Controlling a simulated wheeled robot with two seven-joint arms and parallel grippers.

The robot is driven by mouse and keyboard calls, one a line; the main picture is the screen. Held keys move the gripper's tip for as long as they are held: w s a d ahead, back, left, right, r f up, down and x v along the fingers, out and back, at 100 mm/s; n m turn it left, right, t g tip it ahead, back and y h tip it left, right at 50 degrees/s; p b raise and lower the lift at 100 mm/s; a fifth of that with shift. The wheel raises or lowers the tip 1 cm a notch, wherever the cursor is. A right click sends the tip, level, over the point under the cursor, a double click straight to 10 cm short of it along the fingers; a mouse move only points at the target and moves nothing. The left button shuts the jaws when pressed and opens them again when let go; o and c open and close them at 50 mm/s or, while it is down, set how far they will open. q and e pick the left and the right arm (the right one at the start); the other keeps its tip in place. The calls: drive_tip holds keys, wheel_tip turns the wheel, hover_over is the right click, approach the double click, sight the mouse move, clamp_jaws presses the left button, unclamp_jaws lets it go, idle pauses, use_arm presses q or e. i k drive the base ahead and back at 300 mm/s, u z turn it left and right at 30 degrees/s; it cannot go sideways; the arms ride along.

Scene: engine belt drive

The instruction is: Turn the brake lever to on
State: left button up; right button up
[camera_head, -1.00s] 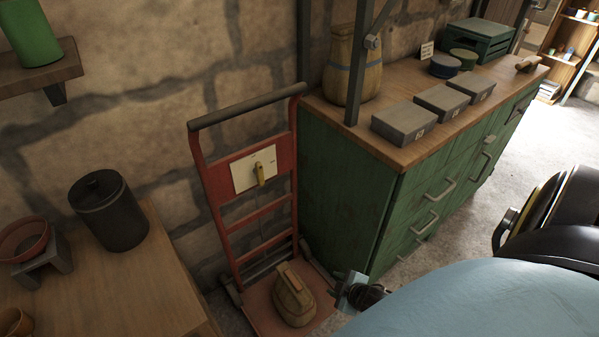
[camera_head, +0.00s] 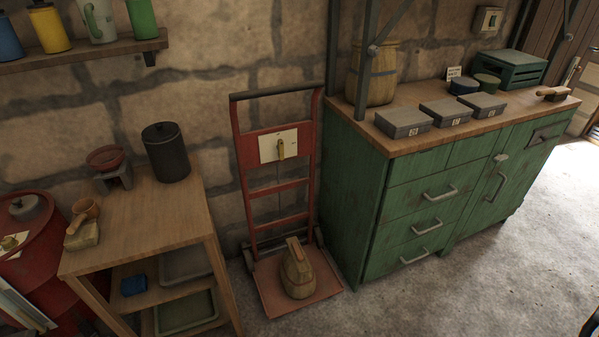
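The plate is fixed to the upper frame of a red hand truck (camera_head: 243,175) that stands against the stone wall. The lever looks roughly upright; the marks on the plate are too small to read. Nothing covers the lever. Neither of my grippers shows in this view.
A tan weight-like object (camera_head: 297,272) sits on the hand truck's base plate. A green cabinet (camera_head: 345,205) stands close on the right, a wooden table (camera_head: 150,225) on the left. The floor (camera_head: 430,300) in front of the cabinet is clear.

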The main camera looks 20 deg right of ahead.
sight(280, 146)
drive_tip(key=u, duration=0.8)
drive_tip(key=i, duration=0.85)
drive_tip(key=z, duration=0.65)
drive_tip(key=i, duration=0.4)
drive_tip(key=z, duration=0.4)
